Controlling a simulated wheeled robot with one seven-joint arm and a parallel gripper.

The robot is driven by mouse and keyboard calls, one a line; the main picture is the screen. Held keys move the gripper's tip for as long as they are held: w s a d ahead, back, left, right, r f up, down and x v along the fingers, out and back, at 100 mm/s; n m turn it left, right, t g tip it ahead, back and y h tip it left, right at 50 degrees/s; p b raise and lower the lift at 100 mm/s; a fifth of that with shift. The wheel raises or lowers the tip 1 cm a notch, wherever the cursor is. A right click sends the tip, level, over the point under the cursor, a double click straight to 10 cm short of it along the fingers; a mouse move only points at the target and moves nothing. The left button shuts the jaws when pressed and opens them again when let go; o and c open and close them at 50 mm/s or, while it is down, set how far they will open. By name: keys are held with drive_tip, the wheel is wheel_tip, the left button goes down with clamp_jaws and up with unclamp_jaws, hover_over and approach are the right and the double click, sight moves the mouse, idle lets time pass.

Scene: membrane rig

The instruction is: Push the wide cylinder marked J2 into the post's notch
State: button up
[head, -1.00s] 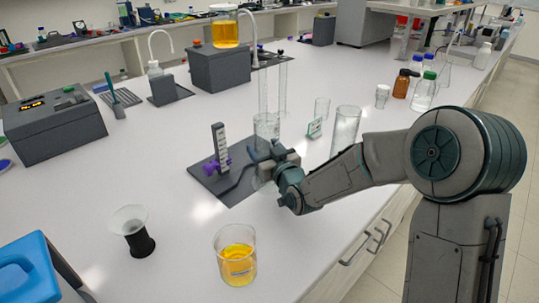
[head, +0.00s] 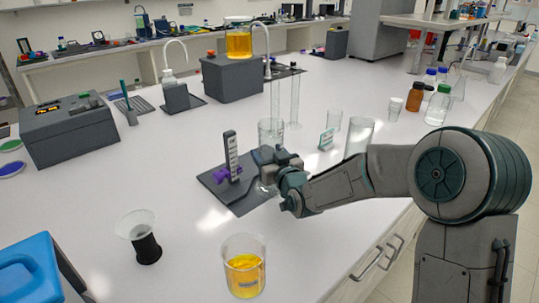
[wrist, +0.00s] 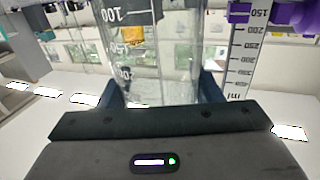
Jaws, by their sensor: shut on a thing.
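In the wrist view the cylinder (wrist: 150,45) fills the space between my fingers; I cannot read a J2 mark. The dark post (head: 231,150) with a white scale stands upright on its base plate (head: 215,187), left of my gripper. A purple clamp (head: 222,174) is low on the post. The post (wrist: 242,55) shows at right in the wrist view, apart from the cylinder. The notch itself is not clear.
A beaker of yellow liquid (head: 244,268) and a funnel on a black stand (head: 146,246) are in front. Tall thin tubes (head: 295,100) stand behind my gripper, another glass cylinder (head: 359,135) to the right. Bare bench lies left of the base plate.

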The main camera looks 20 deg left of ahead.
drive_tip(key=shift+a, duration=0.15)
drive_tip(key=shift+w+a+b, duration=0.3)
drive_tip(key=shift+a+b, duration=0.1)
drive_tip(key=shift+b, duration=0.15)
drive_tip(key=o, duration=1.2)
drive_tip(key=shift+o, duration=0.2)
drive_tip(key=shift+s+d, duration=0.1)
